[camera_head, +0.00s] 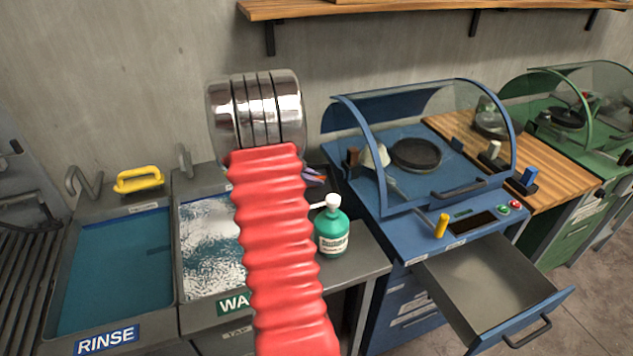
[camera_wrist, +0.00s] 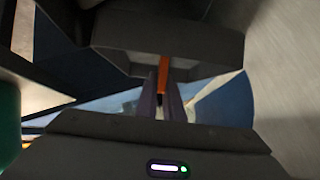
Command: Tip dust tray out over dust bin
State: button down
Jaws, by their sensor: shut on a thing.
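My gripper (camera_wrist: 162,97) is shut with its two purple fingers on a narrow orange strip (camera_wrist: 164,68). The strip joins a dark grey box-like body (camera_wrist: 165,45), which appears to be the dust tray. Its inside and any dust are hidden. In the head view my red arm and silver wrist cover most of the gripper. Only a bit of purple finger (camera_head: 314,178) shows, left of the blue machine, and the held thing is hidden there. I cannot make out a dust bin in either view.
The blue machine (camera_head: 455,222) has a clear curved hood and a pulled-out empty drawer (camera_head: 485,285). A green bottle (camera_head: 332,232) stands on the grey counter beside my arm. Rinse (camera_head: 112,260) and wash (camera_head: 208,245) basins are at left. A wooden shelf (camera_head: 420,8) hangs above.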

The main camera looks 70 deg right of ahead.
jog(key=w+n+g, duration=0.1)
jog(key=n+g, duration=0.1)
jog(key=g, duration=0.1)
jog(key=w+g, duration=0.1)
jog(key=shift+w+d+r+n, duration=0.25)
jog(key=shift+w+r+n, duration=0.05)
jog(key=shift+r+n, duration=0.1)
dwell(0.4)
